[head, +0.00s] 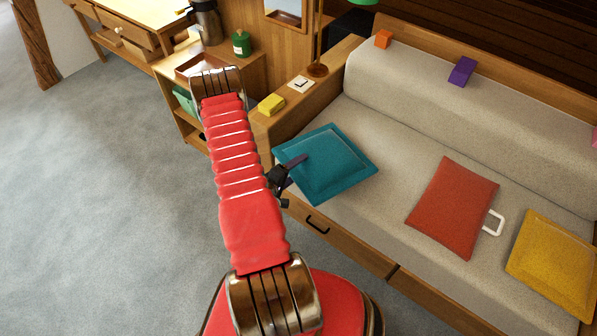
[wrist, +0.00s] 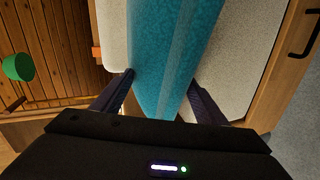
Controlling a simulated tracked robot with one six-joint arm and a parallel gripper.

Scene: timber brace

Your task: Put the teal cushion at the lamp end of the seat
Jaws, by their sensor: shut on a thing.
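The teal cushion (head: 328,165) is at the left end of the beige seat (head: 385,185), the end by the lamp (head: 318,68). My gripper (head: 294,166) is shut on its left edge. In the wrist view the teal cushion (wrist: 175,50) runs between the two fingers of my gripper (wrist: 155,98). The cushion's near corner reaches the seat's front edge. I cannot tell whether it rests on the seat or hangs just above it.
A red cushion (head: 453,207), a white loop (head: 494,222) and a yellow cushion (head: 555,262) lie to the right on the seat. The wooden armrest (head: 330,72) holds a yellow block (head: 271,104) and a white card (head: 300,84). Orange (head: 383,39) and purple (head: 462,71) blocks sit on the backrest.

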